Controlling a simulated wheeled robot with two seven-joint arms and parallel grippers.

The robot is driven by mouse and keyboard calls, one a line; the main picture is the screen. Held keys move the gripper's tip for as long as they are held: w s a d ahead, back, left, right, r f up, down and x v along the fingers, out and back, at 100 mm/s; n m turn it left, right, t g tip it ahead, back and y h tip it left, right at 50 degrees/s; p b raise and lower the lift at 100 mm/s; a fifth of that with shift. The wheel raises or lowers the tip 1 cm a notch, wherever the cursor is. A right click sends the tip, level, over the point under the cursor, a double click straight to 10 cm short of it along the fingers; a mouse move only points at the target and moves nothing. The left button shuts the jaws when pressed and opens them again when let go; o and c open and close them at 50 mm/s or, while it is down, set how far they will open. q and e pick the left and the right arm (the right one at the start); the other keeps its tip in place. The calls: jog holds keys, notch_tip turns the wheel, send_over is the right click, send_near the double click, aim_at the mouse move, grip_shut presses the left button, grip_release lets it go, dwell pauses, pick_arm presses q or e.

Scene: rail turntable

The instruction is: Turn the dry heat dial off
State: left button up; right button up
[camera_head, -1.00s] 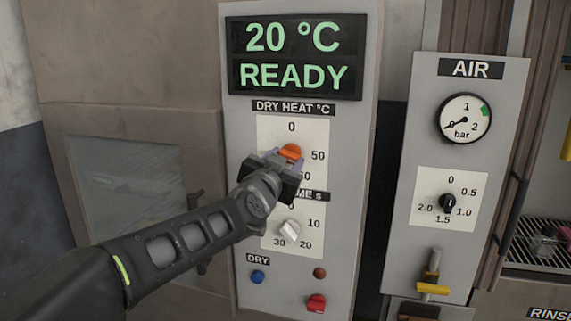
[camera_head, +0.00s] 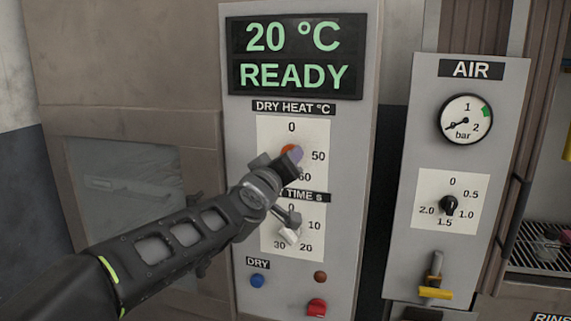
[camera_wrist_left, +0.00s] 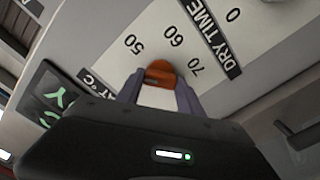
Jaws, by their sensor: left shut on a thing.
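The dry heat dial (camera_head: 287,149) is an orange knob on a white scale plate under the "DRY HEAT °C" label. In the head view my left gripper (camera_head: 291,157) covers most of the knob and part of the scale. In the left wrist view the orange knob (camera_wrist_left: 161,73) sits between the two fingers of my left gripper (camera_wrist_left: 158,90), which is shut on it. The marks 50, 60 and 70 show near it there. The knob's pointer direction is hard to tell. My right gripper is not in view.
The display (camera_head: 295,55) reads 20 °C and READY. The white dry time dial (camera_head: 289,236) is just below my gripper, with a blue button (camera_head: 257,281) and a red switch (camera_head: 316,307) lower. The air panel (camera_head: 456,180) stands to the right.

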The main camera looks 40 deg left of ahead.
pick_arm(q)
jog(key=n+b, duration=0.2)
jog(key=n, duration=0.8)
jog(key=shift+f+n, duration=0.15)
jog(key=shift+n, duration=0.15)
dwell(0.4)
jog(key=o, duration=1.4)
jog(key=shift+s, duration=0.1)
